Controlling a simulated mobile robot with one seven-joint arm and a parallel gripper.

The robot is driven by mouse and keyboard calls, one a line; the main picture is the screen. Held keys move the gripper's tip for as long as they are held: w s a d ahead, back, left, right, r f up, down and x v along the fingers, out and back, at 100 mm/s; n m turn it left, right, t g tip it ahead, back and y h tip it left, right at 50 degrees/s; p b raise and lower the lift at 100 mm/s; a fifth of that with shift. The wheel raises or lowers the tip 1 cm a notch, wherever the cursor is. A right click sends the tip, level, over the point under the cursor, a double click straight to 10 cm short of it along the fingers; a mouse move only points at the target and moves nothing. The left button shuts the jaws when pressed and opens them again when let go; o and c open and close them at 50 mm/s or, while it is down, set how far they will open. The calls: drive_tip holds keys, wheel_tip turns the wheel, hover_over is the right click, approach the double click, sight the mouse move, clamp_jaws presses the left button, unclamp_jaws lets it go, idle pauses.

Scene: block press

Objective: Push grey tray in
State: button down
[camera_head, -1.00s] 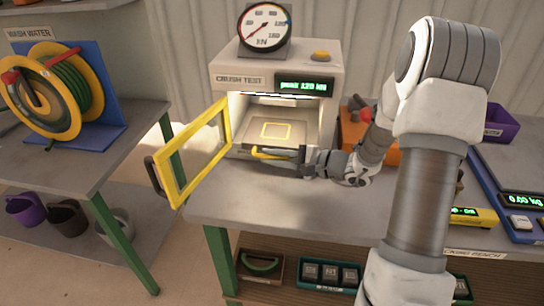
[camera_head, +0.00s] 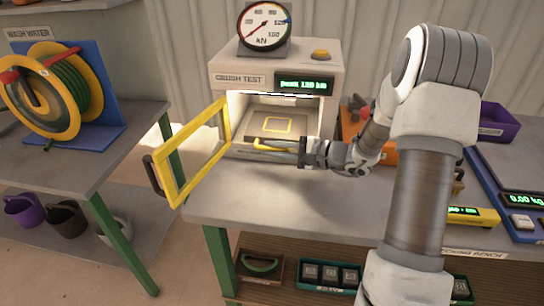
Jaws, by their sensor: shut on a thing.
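The grey tray (camera_head: 266,127) with a yellow square outline lies inside the lit chamber of the crush test press (camera_head: 228,84). A yellow handle bar (camera_head: 268,147) runs along the tray's front. My gripper (camera_head: 296,151) is at the right end of this handle, coming from the right, and is shut on it. The fingertips are small and partly hidden against the handle. The press door (camera_head: 176,197), a yellow frame with a clear pane, stands swung open to the left.
A dial gauge (camera_head: 264,24) and a yellow button (camera_head: 320,54) are on top of the press. An orange box (camera_head: 384,158) stands right of it, partly behind my arm. The bench top in front of the press is clear.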

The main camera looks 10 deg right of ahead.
drive_tip(key=shift+w+d, duration=0.2)
drive_tip(key=shift+w, duration=0.2)
drive_tip(key=c, duration=1.1)
unclamp_jaws()
drive_tip(key=p+v, duration=0.1)
drive_tip(key=v, duration=1.6)
drive_tip(key=shift+s+d+r, duration=0.1)
drive_tip(key=shift+s, duration=0.1)
drive_tip(key=shift+c, duration=0.3)
